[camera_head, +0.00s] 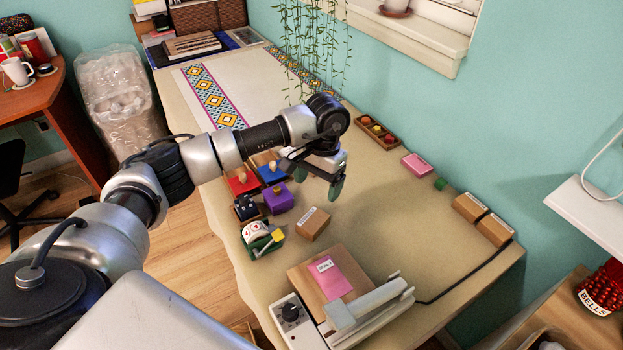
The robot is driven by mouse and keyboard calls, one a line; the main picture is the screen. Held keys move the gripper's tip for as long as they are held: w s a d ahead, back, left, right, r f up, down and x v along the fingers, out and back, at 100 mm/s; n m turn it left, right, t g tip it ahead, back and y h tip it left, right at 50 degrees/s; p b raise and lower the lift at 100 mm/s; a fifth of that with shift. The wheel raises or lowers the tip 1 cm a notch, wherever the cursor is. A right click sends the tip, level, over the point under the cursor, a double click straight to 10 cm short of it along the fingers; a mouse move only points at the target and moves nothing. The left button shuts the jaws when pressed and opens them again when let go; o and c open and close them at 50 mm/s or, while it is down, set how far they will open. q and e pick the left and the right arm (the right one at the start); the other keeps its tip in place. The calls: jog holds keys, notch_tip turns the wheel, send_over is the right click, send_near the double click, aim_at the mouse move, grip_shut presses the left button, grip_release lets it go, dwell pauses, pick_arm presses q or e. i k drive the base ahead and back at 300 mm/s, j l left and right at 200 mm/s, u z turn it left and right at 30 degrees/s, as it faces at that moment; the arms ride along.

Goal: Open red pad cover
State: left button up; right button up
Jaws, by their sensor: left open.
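The red pad (240,186) sits on the table at the left, with a small pale knob (243,178) on top. It looks covered, though it is too small to be sure. The blue pad (272,177) lies just right of it, with a similar knob. My left gripper (311,177) reaches in from the left and hangs over the table, right of both pads. Its green-tipped fingers are apart and I see nothing between them. My left arm passes above and behind the pads. My right gripper is not in view.
A purple block (279,199), a dark item (246,207), a green-and-white dispenser (261,239) and a small cardboard box (313,223) stand close in front of the pads. A sealing device (368,308) is at the front. The table's (420,225) right middle is clear.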

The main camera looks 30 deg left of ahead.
aim_at(244, 182)
jog(key=u, duration=1.4)
